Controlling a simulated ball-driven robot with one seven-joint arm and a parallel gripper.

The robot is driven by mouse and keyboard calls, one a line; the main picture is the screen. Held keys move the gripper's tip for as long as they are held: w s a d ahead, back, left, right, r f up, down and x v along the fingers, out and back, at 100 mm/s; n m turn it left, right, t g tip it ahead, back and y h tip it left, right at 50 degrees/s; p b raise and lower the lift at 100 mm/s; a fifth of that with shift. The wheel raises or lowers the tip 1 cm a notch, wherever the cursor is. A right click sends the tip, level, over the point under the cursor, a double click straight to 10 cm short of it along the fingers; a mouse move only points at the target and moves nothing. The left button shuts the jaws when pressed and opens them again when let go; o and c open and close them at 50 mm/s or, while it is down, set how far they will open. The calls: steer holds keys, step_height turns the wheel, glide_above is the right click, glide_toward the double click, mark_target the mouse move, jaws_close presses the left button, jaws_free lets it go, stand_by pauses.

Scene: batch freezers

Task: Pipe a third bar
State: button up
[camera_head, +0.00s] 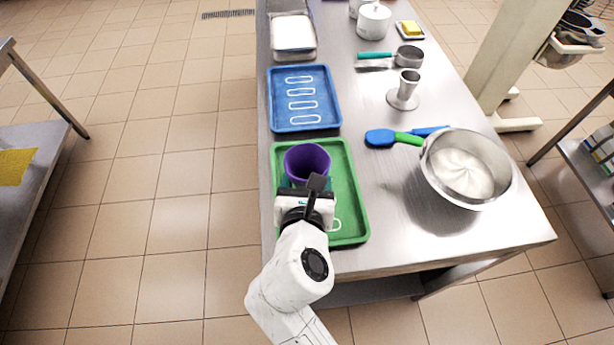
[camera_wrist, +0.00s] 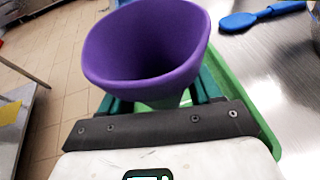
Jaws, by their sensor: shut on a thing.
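A purple piping bag (camera_head: 306,160), wide mouth up, is held over the green tray (camera_head: 349,178). It also shows large in the wrist view (camera_wrist: 145,45), where its inside looks dark and its tip is hidden. My gripper (camera_head: 306,186) is shut on it, with teal fingers on both sides in the wrist view (camera_wrist: 160,98). Part of a white piped outline (camera_head: 337,225) shows on the green tray, right of my gripper. My gripper hides the rest of the tray's middle, so I cannot tell how many bars lie there.
A blue tray (camera_head: 335,112) with several white piped loops lies behind the green one. A metal bowl of white cream (camera_head: 463,172) stands right, beside blue and green spatulas (camera_head: 394,138). A metal stand (camera_head: 403,92), scoop (camera_head: 409,56) and white pot (camera_head: 374,20) stand farther back.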

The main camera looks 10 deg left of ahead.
stand_by(0.4)
steer(key=shift+w+d+p, duration=0.2)
steer(key=shift+d+p, duration=0.2)
steer(key=shift+d, duration=0.2)
steer(key=shift+w+d+p, duration=0.15)
steer(key=shift+d+p, duration=0.25)
steer(key=shift+d, duration=0.15)
steer(key=shift+d, duration=0.1)
stand_by(0.4)
steer(key=shift+w+d+p, duration=0.15)
steer(key=shift+d+p, duration=0.25)
steer(key=shift+d, duration=0.15)
steer(key=shift+w+d+p, duration=0.15)
steer(key=shift+d+p, duration=0.25)
steer(key=shift+d, duration=0.1)
steer(key=shift+r, duration=0.1)
stand_by(0.4)
step_height(320, 180, up, 4)
steer(key=p, duration=0.3)
steer(key=shift+r, duration=0.2)
